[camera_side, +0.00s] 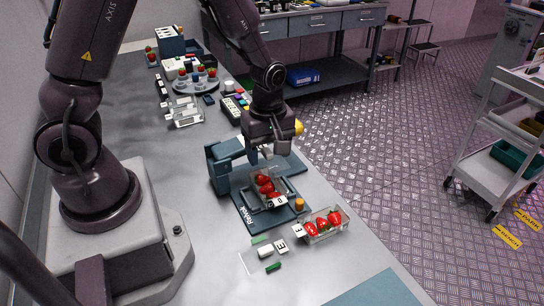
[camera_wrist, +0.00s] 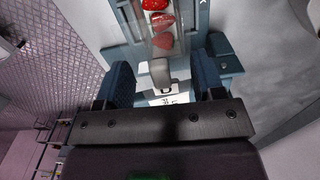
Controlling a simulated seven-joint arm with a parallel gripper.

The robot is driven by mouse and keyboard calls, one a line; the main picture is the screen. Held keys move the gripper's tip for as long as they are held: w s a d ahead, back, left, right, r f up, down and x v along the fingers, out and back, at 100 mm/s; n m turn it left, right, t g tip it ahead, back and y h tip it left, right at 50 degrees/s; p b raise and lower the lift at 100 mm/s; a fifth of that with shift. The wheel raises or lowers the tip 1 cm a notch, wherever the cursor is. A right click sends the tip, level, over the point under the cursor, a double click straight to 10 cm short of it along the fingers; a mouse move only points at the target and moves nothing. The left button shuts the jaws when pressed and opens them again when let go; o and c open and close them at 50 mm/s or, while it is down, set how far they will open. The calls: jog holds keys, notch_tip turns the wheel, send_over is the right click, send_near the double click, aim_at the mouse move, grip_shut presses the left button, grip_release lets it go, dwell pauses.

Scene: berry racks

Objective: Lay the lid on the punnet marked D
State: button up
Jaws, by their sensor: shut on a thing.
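The punnet marked D (camera_side: 264,185) is a clear box of red strawberries on a blue-grey stand, with a marked tag at its front. Its berries (camera_wrist: 160,20) show at the top of the wrist view. My gripper (camera_side: 267,153) is just above this punnet, pointing down.
A second strawberry punnet (camera_side: 323,226) stands to the right near the table edge. A blue-grey upright block (camera_side: 216,168) rises left of the punnet. Small tags and a white block (camera_side: 265,252) lie in front. A round rack of berries (camera_side: 196,80) stands farther back.

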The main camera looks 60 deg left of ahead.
aim_at(268, 186)
jog(key=shift+f, duration=3)
jog(key=shift+f, duration=0.3)
jog(key=o, duration=1)
jog(key=shift+c, duration=0.2)
jog(key=shift+r, duration=3.5)
